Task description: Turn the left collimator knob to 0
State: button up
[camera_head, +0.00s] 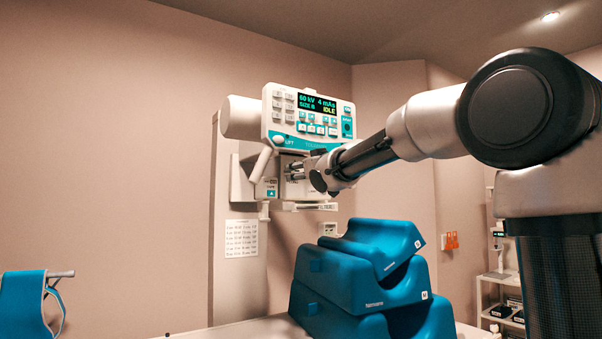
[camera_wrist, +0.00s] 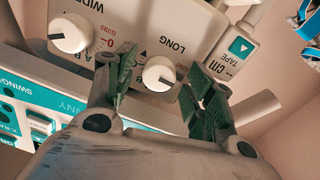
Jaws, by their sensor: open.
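The collimator face (camera_wrist: 125,30) fills the top of the wrist view, turned about upside down. Two round white knobs show: one by "LONG" (camera_wrist: 159,73) and one by "WIDE" (camera_wrist: 70,35). With the picture inverted, the LONG knob, on the TAPE label's side, is the left one upright. My gripper (camera_wrist: 162,72) is open, with one green-padded finger on either side of the LONG knob. Gaps show beside the knob; contact is not visible. The LONG knob has a dark pointer mark; its exact setting is unclear. In the head view my gripper (camera_head: 300,172) is at the collimator, hiding its knobs.
The control console (camera_head: 309,116) reads IDLE and sits directly above the collimator; its edge also lies close below my fingers in the wrist view (camera_wrist: 30,100). Blue foam blocks (camera_head: 345,280) are stacked on the table below.

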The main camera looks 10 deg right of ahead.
jog(key=v, duration=1.1)
jog(key=shift+s, duration=0.4)
jog(key=shift+d, duration=0.1)
jog(key=s+d+f+m+g+h, duration=0.1)
jog(key=s+d+f+g+h, duration=0.15)
jog(key=f, duration=0.45)
jog(key=s+d+f+m+g+h, duration=0.1)
jog(key=s+d+f+g+h, duration=0.2)
jog(key=f, duration=0.4)
jog(key=s+d+f+m+g+h, duration=0.1)
jog(key=s+d+f, duration=0.1)
jog(key=d+f, duration=0.4)
jog(key=s+f+m+g, duration=0.1)
jog(key=s+f+g, duration=0.2)
jog(key=s+f, duration=0.5)
jog(key=s+f+m+g+y, duration=0.1)
jog(key=s+f+g, duration=0.2)
jog(key=s+f, duration=0.6)
jog(key=s, duration=0.7)
jog(key=shift+s+g, duration=0.35)
jog(key=shift+d+r+y, duration=0.1)
jog(key=shift+y, duration=0.15)
